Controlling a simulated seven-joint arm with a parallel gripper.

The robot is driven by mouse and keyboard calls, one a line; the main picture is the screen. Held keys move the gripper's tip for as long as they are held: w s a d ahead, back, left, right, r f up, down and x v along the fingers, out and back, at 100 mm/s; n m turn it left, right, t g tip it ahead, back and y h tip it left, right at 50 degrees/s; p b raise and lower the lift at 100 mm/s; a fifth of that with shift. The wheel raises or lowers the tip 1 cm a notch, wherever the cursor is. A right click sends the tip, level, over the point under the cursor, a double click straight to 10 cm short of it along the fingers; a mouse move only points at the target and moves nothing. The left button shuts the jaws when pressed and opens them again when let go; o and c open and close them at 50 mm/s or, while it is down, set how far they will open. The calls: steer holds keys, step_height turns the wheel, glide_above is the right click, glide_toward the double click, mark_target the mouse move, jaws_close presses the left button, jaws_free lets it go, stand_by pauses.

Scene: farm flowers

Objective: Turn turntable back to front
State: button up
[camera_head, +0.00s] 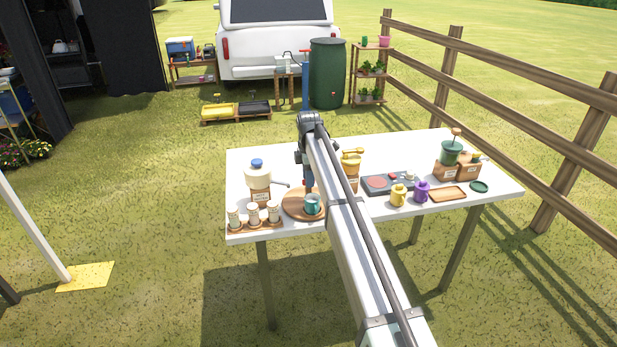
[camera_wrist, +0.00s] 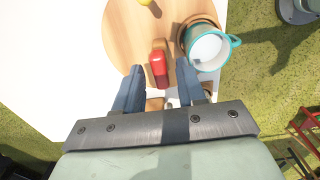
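The turntable (camera_head: 290,207) is a round wooden disc near the front left of the white table. It also shows in the wrist view (camera_wrist: 123,35). A teal mug (camera_head: 312,204) stands on its front part in the head view; the mug (camera_wrist: 208,48) is right of my gripper in the wrist view. A red-topped piece (camera_wrist: 159,66) on a wooden base stands at the disc's edge. My gripper (camera_wrist: 160,82) points down at this edge, fingers apart on either side of the red piece, with small visible gaps. In the head view my arm hides part of the disc.
A jar with a blue lid (camera_head: 258,182) and a rack of small jars (camera_head: 254,220) stand close left of the turntable. A yellow mug (camera_head: 398,195), a purple mug (camera_head: 421,191) and a stove (camera_head: 380,184) lie to the right. My arm crosses the table's front edge.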

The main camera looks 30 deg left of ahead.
steer(key=shift+o, duration=0.2)
step_height(320, 180, up, 14)
stand_by(0.7)
steer(key=shift+f, duration=0.15)
